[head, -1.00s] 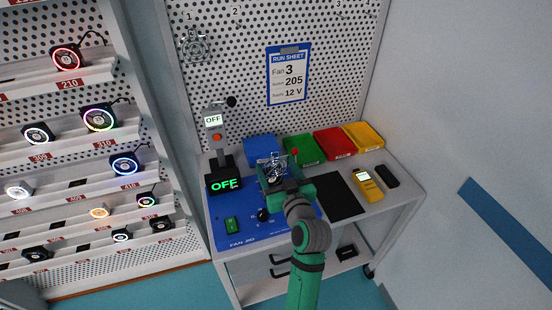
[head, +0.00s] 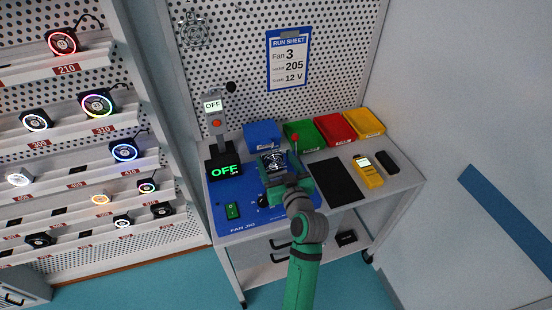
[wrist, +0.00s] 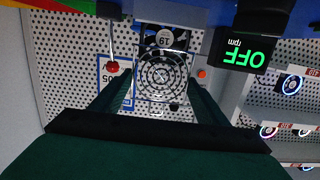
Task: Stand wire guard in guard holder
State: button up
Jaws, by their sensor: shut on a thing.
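The wire guard (wrist: 160,75), a round grille of thin metal rings, is between the two fingers of my gripper (wrist: 158,98) in the wrist view. My gripper is shut on it. In the head view the wire guard (head: 272,160) shows above the blue fan jig (head: 240,214), at the end of my gripper (head: 284,172). The guard faces the wrist camera and looks upright. A dark part with a "19"-like label (wrist: 164,38) shows behind its upper edge. I cannot tell which part is the guard holder, or whether the guard touches it.
The OFF display (head: 225,170) stands left of my gripper. A thin lever with a red knob (wrist: 113,67) is close beside one finger. Blue (head: 262,134), green, red and yellow bins line the back. A black mat (head: 334,186) and a yellow meter (head: 367,170) lie to the right.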

jog(key=shift+f, duration=2.45)
jog(key=o, duration=1)
jog(key=shift+s, duration=0.1)
jog(key=v, duration=1)
jog(key=shift+s+d, duration=0.15)
jog(key=shift+s, duration=0.15)
